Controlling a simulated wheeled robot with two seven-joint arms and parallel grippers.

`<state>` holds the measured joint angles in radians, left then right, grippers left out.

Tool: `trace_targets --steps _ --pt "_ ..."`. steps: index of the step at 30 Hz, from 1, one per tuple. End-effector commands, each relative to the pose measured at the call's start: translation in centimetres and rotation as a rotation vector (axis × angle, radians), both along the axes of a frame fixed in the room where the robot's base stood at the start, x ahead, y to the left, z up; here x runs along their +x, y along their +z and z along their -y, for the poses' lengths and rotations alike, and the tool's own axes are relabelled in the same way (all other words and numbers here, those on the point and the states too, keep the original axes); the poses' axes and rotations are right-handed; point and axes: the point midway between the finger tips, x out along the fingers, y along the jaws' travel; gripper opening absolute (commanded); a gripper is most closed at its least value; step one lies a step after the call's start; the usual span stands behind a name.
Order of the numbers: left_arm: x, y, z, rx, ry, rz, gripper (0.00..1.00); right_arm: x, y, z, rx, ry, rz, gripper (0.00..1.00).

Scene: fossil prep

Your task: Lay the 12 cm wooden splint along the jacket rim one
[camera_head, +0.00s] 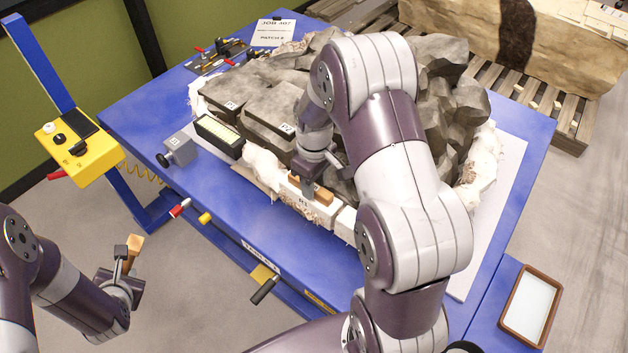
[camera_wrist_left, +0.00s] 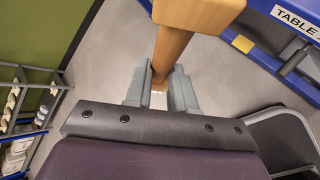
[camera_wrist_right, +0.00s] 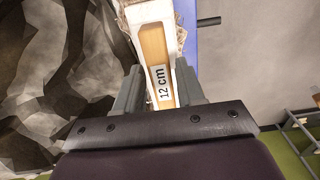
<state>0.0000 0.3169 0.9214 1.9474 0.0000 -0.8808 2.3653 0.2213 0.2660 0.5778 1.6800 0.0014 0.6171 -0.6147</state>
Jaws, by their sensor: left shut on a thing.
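The wooden splint (camera_head: 324,197), labelled "12 cm" in the right wrist view (camera_wrist_right: 155,55), lies along a white, labelled section of the jacket rim (camera_head: 296,198) at the front of the fossil block. My right gripper (camera_head: 309,188) is over the splint. Its fingers stand apart on either side of the splint's near end in the right wrist view (camera_wrist_right: 158,95); contact cannot be told. My left gripper (camera_head: 125,270) is shut on the handle of a wooden, mallet-like tool (camera_wrist_left: 172,45), its head up, off the table at the left.
The grey fossil block (camera_head: 270,95) in its white jacket fills much of the blue table (camera_head: 150,117). A grey clamp-like block (camera_head: 179,149) and a dark tray (camera_head: 219,136) stand left of it. A yellow control box (camera_head: 80,148) and a brown-rimmed tray (camera_head: 531,306) flank the table.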

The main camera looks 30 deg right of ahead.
Motion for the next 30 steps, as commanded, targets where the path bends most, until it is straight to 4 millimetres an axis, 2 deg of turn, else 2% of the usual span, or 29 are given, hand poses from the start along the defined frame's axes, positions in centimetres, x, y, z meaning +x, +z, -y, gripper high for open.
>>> trace_targets --steps 11,14,22,24,30 --pt "0.0 -0.1 0.0 0.0 0.0 0.0 0.0 0.1 0.4 0.0 0.0 0.0 0.002 0.54" --pt "0.0 -0.4 0.0 0.0 0.0 0.0 0.0 0.1 2.1 0.0 -0.001 0.0 0.005 0.54" --pt "0.0 -1.2 0.0 0.0 0.0 0.0 0.0 0.0 9.1 0.0 -0.001 0.0 0.005 0.54" --pt "0.0 -0.3 0.0 0.0 0.0 0.001 0.0 0.0 10.8 0.0 -0.001 0.0 0.001 0.54" --pt "0.0 -0.1 0.0 0.0 0.0 0.0 0.0 0.0 12.1 0.0 0.0 0.0 0.0 0.54"
